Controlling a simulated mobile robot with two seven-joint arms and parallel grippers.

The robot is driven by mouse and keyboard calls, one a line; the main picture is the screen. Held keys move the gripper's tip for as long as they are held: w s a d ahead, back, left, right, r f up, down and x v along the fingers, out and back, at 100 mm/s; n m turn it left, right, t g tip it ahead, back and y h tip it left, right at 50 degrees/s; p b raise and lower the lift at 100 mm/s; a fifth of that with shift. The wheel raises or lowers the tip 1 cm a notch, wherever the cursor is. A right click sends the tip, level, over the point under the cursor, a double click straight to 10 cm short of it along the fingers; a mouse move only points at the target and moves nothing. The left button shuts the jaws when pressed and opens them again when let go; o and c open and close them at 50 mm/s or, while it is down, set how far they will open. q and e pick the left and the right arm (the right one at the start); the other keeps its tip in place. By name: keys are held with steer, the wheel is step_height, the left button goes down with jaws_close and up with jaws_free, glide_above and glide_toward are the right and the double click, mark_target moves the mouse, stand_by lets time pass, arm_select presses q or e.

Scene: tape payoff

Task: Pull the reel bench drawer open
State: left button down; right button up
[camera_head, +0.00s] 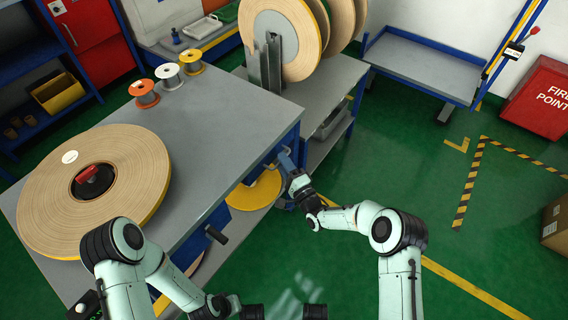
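The reel bench (225,130) has a grey top and blue framing, and fills the left half of the view. A blue panel along its right side, below the top, is partly covered by my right gripper; I cannot tell the drawer's outline or how far it stands open. My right gripper (287,163) is at the far end of that side, close to the edge and seemingly touching or nearly touching it. Its fingers are too small to tell open from shut. My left arm (160,272) reaches across the bench's near corner; its gripper is low at the bottom edge and unclear.
A large tape reel (125,165) and orange, white and yellow spools (168,75) stand on the bench. A black handle (216,235) sticks out of its side. A yellow reel (258,190) lies underneath. The green floor (400,165) to the right is open, with a carton (555,225) beyond.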

jaws_close()
stand_by(1.3)
